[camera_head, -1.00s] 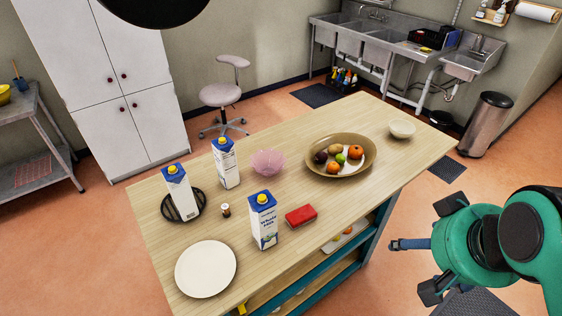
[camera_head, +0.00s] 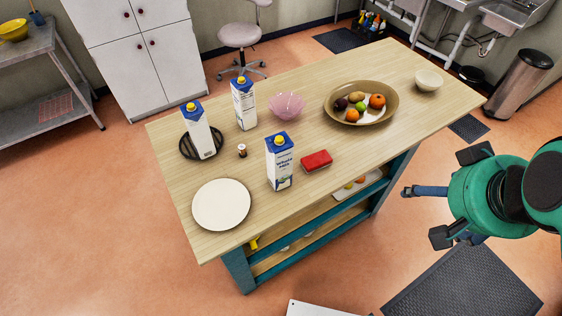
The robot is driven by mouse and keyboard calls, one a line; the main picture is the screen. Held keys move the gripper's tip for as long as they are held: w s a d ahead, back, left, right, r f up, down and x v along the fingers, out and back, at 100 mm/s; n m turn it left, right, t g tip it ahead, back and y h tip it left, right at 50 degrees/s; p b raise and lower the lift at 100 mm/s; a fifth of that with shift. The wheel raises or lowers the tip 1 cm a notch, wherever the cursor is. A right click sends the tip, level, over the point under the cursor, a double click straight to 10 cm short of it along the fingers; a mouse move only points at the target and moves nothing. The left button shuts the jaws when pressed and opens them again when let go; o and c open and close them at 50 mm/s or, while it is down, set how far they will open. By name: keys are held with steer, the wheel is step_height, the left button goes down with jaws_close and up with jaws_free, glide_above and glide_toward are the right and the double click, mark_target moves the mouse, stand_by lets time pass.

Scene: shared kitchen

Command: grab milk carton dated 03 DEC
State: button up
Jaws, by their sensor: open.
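Three white milk cartons with blue tops and yellow caps stand upright on the wooden table. The left carton (camera_head: 201,136) is on a dark round trivet (camera_head: 184,146). The back carton (camera_head: 244,105) stands behind it to the right. The front carton (camera_head: 279,165) stands nearest the table's front edge and reads "Whole milk". No date is legible on any carton, so I cannot tell which is 03 DEC. My gripper (camera_head: 428,212) is off the table's right front side, open and empty, apart from all cartons.
On the wooden table (camera_head: 330,190) are a white plate (camera_head: 221,205), small bottle (camera_head: 242,151), red box (camera_head: 316,160), pink bowl (camera_head: 287,105), fruit bowl (camera_head: 338,117) and white bowl (camera_head: 428,81). A stool (camera_head: 240,36) stands behind. The floor left of the table is clear.

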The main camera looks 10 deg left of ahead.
steer(key=w+a+r+g+p, duration=0.2)
steer(key=w+a+p, duration=0.1)
steer(key=w+a, duration=0.5)
steer(key=g+p, duration=0.4)
steer(key=p, duration=0.1)
glide_above(279, 146)
steer(key=w, duration=0.2)
steer(key=shift+m, duration=0.4)
steer(key=f, duration=1.4)
steer(key=shift+s+a, duration=0.1)
steer(key=shift+a, duration=0.15)
steer(key=shift+f, duration=0.15)
steer(key=shift+f, duration=4.2)
